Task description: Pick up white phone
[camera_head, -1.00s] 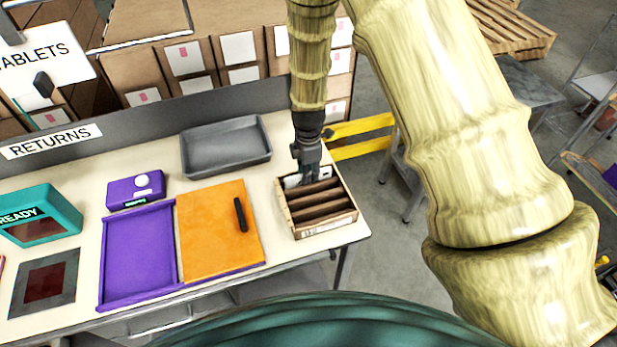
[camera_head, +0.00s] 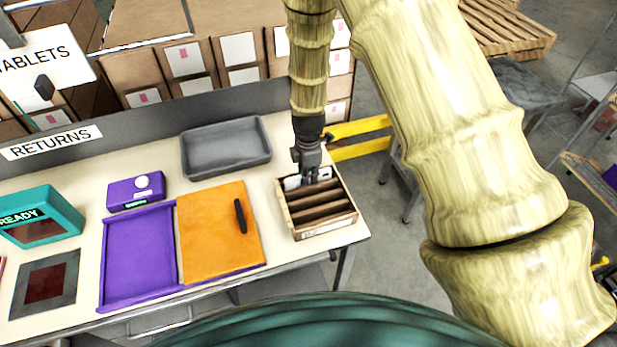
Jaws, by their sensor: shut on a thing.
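The white phone (camera_head: 292,182) stands in the rear slot of a slotted wooden box (camera_head: 325,228) at the right end of the table. Only part of the phone shows above the box wall. My gripper (camera_head: 309,176) points down over the rear slot, its fingers shut on the white phone. The fingertips partly hide the phone and reach to about the box's rim. Whether the phone is clear of the slot's bottom cannot be seen.
A grey tray (camera_head: 226,165) lies left of the wooden box. An orange panel with a black handle (camera_head: 215,235), a purple tray (camera_head: 138,255), a purple device (camera_head: 136,192) and a teal READY device (camera_head: 42,214) are further left. Cartons (camera_head: 187,65) stand behind the table.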

